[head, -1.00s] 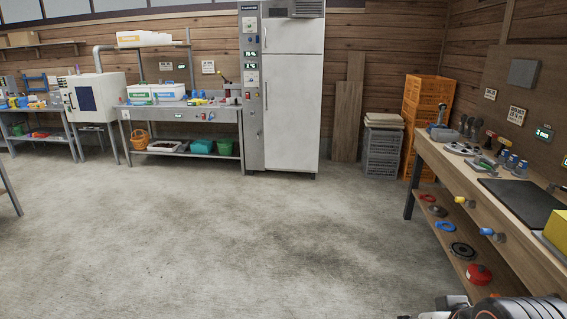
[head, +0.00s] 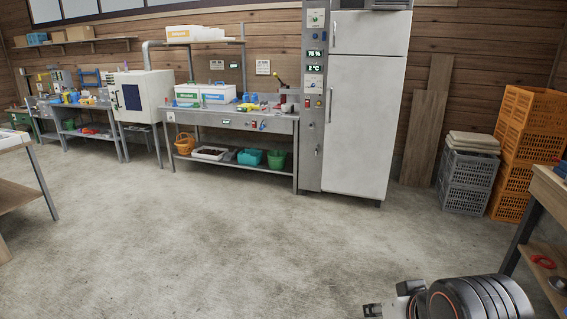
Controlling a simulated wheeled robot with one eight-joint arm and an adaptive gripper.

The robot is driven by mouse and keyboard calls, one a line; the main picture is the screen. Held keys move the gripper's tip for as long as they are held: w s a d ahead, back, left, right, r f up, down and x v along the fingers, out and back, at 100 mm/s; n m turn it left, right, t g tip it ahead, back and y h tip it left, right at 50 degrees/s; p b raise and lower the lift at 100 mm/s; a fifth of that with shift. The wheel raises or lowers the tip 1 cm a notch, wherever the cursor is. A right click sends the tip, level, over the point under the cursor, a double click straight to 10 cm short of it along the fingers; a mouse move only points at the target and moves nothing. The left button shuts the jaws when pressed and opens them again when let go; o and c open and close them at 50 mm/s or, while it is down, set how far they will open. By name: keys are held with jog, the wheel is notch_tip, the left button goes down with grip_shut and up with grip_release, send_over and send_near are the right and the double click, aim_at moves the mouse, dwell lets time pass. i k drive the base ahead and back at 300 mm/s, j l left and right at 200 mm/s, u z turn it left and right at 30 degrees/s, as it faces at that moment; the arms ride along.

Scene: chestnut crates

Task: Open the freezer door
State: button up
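A tall white two-door cabinet (head: 362,120), the fridge-freezer, stands against the back wall in the head view. It has a small upper door (head: 370,33) and a tall lower door (head: 358,125). Both doors look shut. The upper door has a vertical handle (head: 333,33) at its left edge, and the lower door has a similar handle (head: 330,105). No label tells which door is the freezer. Part of my gripper (head: 385,309) shows at the bottom edge, far from the cabinet; its fingers are too cut off to tell whether they are open.
A grey control column (head: 312,150) with displays adjoins the cabinet's left side. A metal workbench (head: 270,122) stands further left. Grey crates (head: 466,182) and orange crates (head: 530,120) are stacked right. A wooden bench (head: 548,190) is at the right edge. The concrete floor ahead is clear.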

aim_at(382, 33)
jog(key=i, duration=2.25)
jog(key=i+z, duration=0.1)
jog(key=i, duration=0.55)
jog(key=i+j+z, duration=0.15)
jog(key=i, duration=0.45)
jog(key=i+j+z, duration=0.1)
jog(key=i, duration=0.55)
jog(key=j, duration=0.1)
